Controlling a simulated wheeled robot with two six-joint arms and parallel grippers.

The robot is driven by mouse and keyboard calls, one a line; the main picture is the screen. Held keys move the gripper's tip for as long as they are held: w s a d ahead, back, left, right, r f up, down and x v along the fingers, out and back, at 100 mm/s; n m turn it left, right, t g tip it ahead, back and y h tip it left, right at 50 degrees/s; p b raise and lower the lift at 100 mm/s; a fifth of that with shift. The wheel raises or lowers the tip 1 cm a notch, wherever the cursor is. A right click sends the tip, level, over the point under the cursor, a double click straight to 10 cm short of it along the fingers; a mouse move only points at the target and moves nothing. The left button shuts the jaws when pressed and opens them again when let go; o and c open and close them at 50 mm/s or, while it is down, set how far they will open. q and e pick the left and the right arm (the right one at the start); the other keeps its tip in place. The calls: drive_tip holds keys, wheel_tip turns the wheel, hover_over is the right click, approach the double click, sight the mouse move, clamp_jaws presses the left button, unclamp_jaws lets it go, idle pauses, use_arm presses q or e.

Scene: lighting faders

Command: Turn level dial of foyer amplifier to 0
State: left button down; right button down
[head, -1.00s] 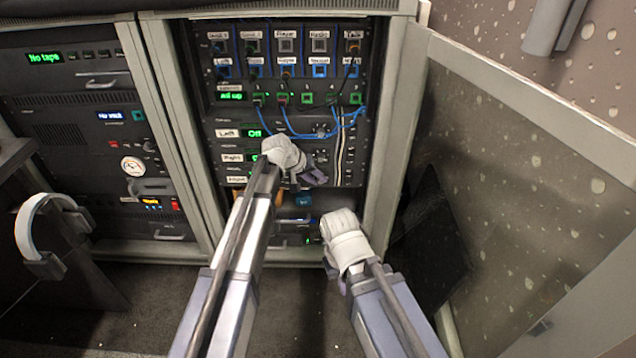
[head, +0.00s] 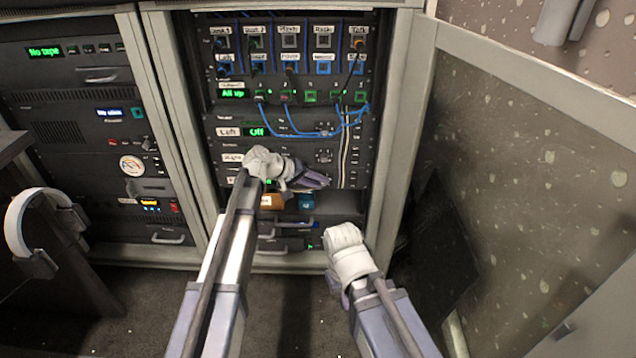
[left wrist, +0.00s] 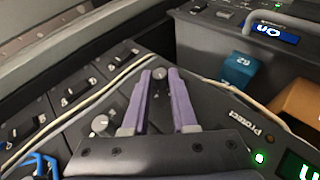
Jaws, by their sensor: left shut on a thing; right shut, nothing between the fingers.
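The foyer amplifier is the lowest of the three labelled units in the right rack; its label (head: 235,180) is partly hidden behind my left arm. My left gripper (head: 322,181) is at the right part of that unit's front. In the left wrist view its purple fingers (left wrist: 160,78) are shut on a small dark round dial (left wrist: 158,73), one finger on each side. The dial's pointer and scale cannot be read. A green display (left wrist: 300,166) is cut off at the lower right edge. My right gripper (head: 335,284) is shut and empty, low in front of the rack.
Units labelled Left (head: 228,132) and Right (head: 232,157) sit above. Blue patch cables (head: 310,134) and pale cables (head: 342,155) hang near the dials. An open cabinet door (head: 530,170) stands on the right. Headphones (head: 30,225) hang at the left.

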use_arm(q)
drive_tip(key=c, duration=0.7)
unclamp_jaws()
drive_tip(key=p+v, duration=0.4)
drive_tip(key=v, duration=0.3)
drive_tip(key=shift+s+a+r+p, duration=0.25)
drive_tip(key=shift+p, duration=0.15)
